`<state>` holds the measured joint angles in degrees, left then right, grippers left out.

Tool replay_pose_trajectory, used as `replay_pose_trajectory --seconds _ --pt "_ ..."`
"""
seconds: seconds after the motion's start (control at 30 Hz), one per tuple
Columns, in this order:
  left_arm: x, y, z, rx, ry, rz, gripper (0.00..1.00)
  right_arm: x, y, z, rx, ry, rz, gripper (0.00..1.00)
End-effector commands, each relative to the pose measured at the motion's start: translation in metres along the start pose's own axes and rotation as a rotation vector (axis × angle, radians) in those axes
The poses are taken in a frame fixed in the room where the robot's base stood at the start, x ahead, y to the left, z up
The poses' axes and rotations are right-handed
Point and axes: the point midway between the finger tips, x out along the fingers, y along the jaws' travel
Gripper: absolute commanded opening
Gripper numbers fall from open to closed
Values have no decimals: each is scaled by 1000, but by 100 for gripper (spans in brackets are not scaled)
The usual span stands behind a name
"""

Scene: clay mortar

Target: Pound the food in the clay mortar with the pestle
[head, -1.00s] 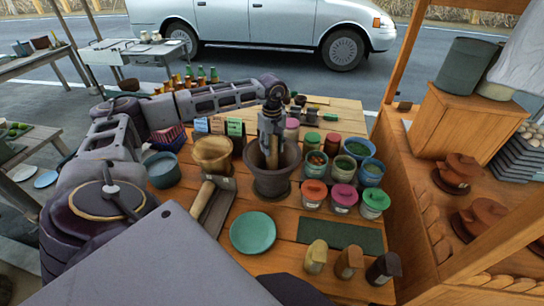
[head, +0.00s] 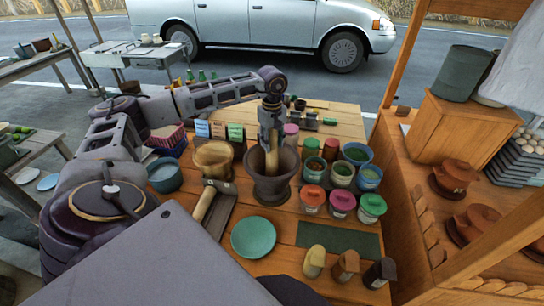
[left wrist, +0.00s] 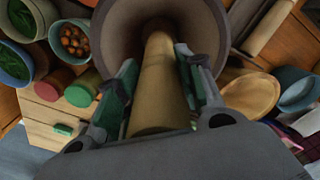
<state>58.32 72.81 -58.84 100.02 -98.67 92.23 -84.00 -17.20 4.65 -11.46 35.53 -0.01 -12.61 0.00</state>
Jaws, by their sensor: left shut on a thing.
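The brown clay mortar (head: 272,188) stands upright on the wooden table, and its bowl also shows in the left wrist view (left wrist: 120,28). My left gripper (head: 271,145) is over the mortar's mouth, shut on the pale wooden pestle (head: 271,163). In the left wrist view the pestle (left wrist: 160,75) runs between the two fingers, with its far end inside the bowl. I cannot tell whether that end touches the bottom. Any food inside the mortar is hidden. My right gripper is not in view.
A wooden bowl (head: 213,158) and a blue-grey bowl (head: 164,176) stand left of the mortar. A tray with a wooden-handled tool (head: 207,204) lies nearby. A teal plate (head: 253,238) is in front. Several lidded jars and filled bowls (head: 342,174) crowd the right.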

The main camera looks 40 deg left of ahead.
Motion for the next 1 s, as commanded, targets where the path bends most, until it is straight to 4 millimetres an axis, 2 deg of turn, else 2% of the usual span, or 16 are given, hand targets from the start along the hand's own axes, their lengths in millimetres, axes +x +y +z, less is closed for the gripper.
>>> replay_pose_trajectory --seconds 0.43,1.0 --pt "6 0 0 0 0 1 0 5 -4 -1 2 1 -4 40" --pt "54 0 0 0 -1 1 0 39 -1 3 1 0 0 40"
